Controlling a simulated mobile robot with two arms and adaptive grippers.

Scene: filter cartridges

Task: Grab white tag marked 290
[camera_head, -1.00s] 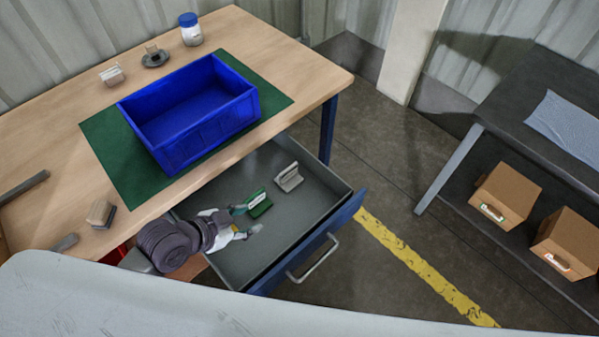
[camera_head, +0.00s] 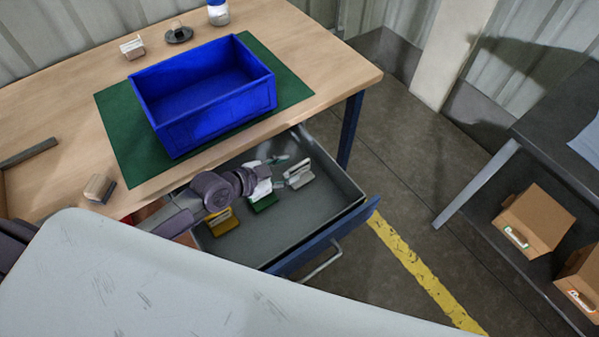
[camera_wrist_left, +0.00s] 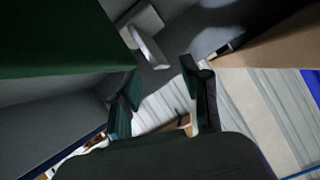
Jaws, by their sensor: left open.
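A white tag-like piece (camera_head: 298,176) with an upright plate stands in the open drawer, right of a green one (camera_head: 263,204) and a yellow one (camera_head: 222,223). No number is readable on it. My left gripper (camera_head: 282,170) is open, low in the drawer, above and behind the green piece and close to the white one. In the left wrist view the white piece (camera_wrist_left: 145,32) lies just beyond the open fingers (camera_wrist_left: 160,76), with nothing between them. The green piece (camera_wrist_left: 50,38) fills the upper left there. My right gripper is not in view.
The drawer (camera_head: 335,185) hangs out under the wooden table (camera_head: 60,110); its walls surround the pieces. A blue bin (camera_head: 205,95) stands on a green mat (camera_head: 125,150) above. The drawer floor toward its front is clear.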

